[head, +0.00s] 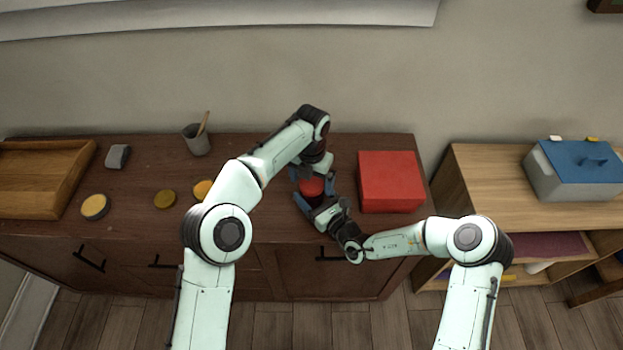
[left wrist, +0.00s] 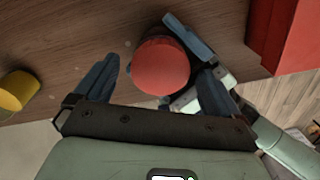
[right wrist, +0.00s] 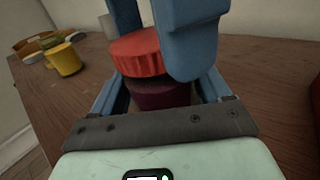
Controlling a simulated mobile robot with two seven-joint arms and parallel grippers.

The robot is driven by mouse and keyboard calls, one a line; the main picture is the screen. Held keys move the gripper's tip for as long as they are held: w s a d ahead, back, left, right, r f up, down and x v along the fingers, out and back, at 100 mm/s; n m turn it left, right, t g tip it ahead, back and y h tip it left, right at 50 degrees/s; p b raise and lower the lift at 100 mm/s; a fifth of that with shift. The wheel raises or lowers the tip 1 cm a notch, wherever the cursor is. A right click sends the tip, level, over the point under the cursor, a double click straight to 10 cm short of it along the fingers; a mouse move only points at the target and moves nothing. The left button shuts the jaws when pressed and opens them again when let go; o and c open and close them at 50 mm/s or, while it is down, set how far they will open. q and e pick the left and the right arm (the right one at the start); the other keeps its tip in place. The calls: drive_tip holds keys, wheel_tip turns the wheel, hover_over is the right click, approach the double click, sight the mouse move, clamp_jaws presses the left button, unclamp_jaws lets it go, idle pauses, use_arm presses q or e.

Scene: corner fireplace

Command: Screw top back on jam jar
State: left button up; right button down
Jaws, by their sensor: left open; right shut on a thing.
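The jam jar has a dark purple body (right wrist: 160,94) and a red lid (right wrist: 137,52); the lid also shows in the head view (head: 312,188) and the left wrist view (left wrist: 161,66). The lid sits on top of the jar; I cannot tell whether it is threaded on. My right gripper (head: 318,208) is shut on the jar's body from the front. My left gripper (head: 312,178) is open above the jar, its blue fingers on either side of the lid. In the right wrist view one left finger hides part of the lid.
A red box (head: 390,182) stands close to the right of the jar on the dark cabinet top (head: 250,150). Several yellow-topped containers (head: 95,206), a grey cup (head: 197,143) and a wooden tray (head: 75,172) are to the left. A wooden shelf (head: 490,180) stands at right.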

use_arm(q)
drive_tip(key=shift+r, duration=0.1)
drive_tip(key=shift+r, duration=2.15)
drive_tip(key=shift+c, duration=0.4)
